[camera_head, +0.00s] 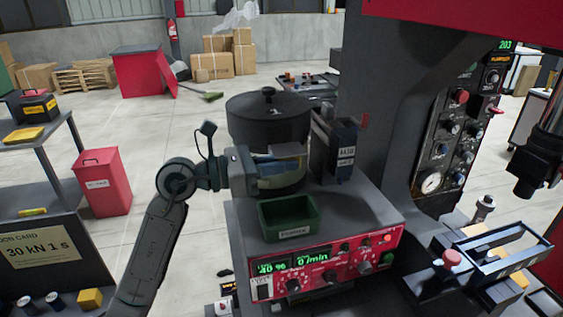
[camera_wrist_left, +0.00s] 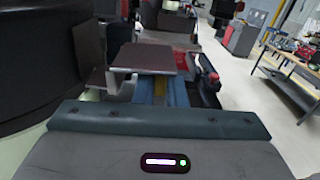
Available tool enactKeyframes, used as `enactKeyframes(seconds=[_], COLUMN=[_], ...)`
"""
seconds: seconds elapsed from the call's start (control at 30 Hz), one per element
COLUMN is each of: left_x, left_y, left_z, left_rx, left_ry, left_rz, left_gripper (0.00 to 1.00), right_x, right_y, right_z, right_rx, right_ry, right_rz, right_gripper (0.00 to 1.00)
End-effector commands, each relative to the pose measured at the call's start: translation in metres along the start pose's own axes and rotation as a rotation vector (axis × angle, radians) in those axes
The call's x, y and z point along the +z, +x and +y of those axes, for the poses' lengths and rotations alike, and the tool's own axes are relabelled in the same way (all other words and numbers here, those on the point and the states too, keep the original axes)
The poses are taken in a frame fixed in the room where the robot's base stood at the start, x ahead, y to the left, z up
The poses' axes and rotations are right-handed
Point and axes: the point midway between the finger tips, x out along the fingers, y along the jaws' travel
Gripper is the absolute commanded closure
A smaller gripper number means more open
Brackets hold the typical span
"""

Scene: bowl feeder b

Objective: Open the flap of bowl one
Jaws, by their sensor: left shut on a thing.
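Bowl one (camera_head: 268,112) is a black round bowl with a knobbed lid marked 1, standing on the feeder unit. My left gripper (camera_head: 284,167) is at the bowl's front side, below the lid. In the left wrist view its blue fingers (camera_wrist_left: 181,92) are close to a brownish flat plate (camera_wrist_left: 145,58) with a grey bracket, which looks like the flap. The gripper is shut on this flap; the exact contact is partly hidden. The dark bowl wall also shows in the left wrist view (camera_wrist_left: 40,55). My right gripper is not in view.
A green bin (camera_head: 290,217) sits in front of the bowl above the red control panel (camera_head: 330,268). A dark upright box with a label (camera_head: 341,150) stands right of the bowl. The grey machine column (camera_head: 375,100) rises behind it.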

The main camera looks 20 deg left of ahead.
Motion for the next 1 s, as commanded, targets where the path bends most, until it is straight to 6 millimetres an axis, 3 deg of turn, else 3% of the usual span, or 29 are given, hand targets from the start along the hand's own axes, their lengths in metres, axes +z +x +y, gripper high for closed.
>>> enactKeyframes(seconds=[0.4,0.43,0.53,1.0], left_x=[0.004,0.004,0.0039,0.0016], left_y=[0.0,0.0,0.0,-0.0079], left_z=[0.0004,0.0004,0.0003,0.0012], left_rx=[0.0,0.0,0.0,0.002], left_ry=[-0.081,-0.081,-0.081,-0.078], left_rz=[-0.001,-0.001,-0.001,0.001], left_gripper=[1.0,0.87,0.68,0.67], right_x=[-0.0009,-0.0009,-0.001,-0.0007], right_y=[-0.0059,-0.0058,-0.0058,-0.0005], right_z=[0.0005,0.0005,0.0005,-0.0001], right_rx=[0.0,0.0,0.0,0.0], right_ry=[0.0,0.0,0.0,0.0], right_rz=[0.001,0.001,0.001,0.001], right_gripper=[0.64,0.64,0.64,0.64])
